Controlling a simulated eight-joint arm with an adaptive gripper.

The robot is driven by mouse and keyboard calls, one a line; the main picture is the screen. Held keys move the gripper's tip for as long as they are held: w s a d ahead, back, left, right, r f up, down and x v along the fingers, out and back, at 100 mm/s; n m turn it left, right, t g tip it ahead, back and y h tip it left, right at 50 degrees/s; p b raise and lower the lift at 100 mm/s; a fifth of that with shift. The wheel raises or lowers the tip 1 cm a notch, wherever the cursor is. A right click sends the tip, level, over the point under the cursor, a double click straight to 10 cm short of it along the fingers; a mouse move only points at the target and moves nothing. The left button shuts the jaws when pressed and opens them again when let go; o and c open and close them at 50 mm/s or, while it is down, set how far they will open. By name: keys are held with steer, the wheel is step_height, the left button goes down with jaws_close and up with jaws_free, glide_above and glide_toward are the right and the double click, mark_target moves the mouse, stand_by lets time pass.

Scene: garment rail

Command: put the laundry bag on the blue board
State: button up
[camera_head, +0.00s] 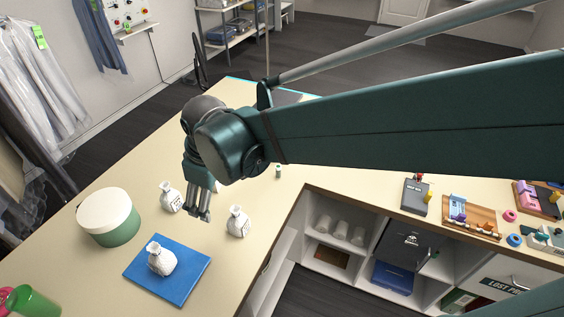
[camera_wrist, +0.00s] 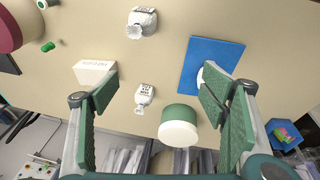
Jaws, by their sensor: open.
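Three white, narrow-necked bags with dark lettering look alike; I cannot tell the lettering. One bag (camera_head: 162,261) sits on the blue board (camera_head: 194,283). Another bag (camera_head: 168,198) stands on the table left of my gripper (camera_head: 203,214), and a third bag (camera_head: 239,222) stands to its right. My gripper is open and empty, pointing down above the table between these two. In the wrist view the bag on the board (camera_wrist: 203,49) is mostly hidden behind the right finger. The other two bags (camera_wrist: 145,97) (camera_wrist: 142,21) show between the spread fingers.
A green tub with a white lid (camera_head: 107,215) stands left of the board. A white lettered box (camera_wrist: 94,70) lies by the left finger in the wrist view. A green cup (camera_head: 33,301) is at the lower left. Hanging garments (camera_head: 40,80) line the left side.

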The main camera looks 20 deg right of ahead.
steer(key=s+d+r+m+t, duration=0.1)
steer(key=s+d+m, duration=0.2)
steer(key=d, duration=0.4)
steer(key=s+d+r+m+t, duration=0.2)
steer(key=s+d+m, duration=0.2)
steer(key=d, duration=0.3)
steer(key=s+d+r+m+t+h, duration=0.1)
steer(key=s+d+r+m, duration=0.1)
steer(key=d, duration=0.5)
steer(key=shift+s+m, duration=0.7)
steer(key=shift+s, duration=0.1)
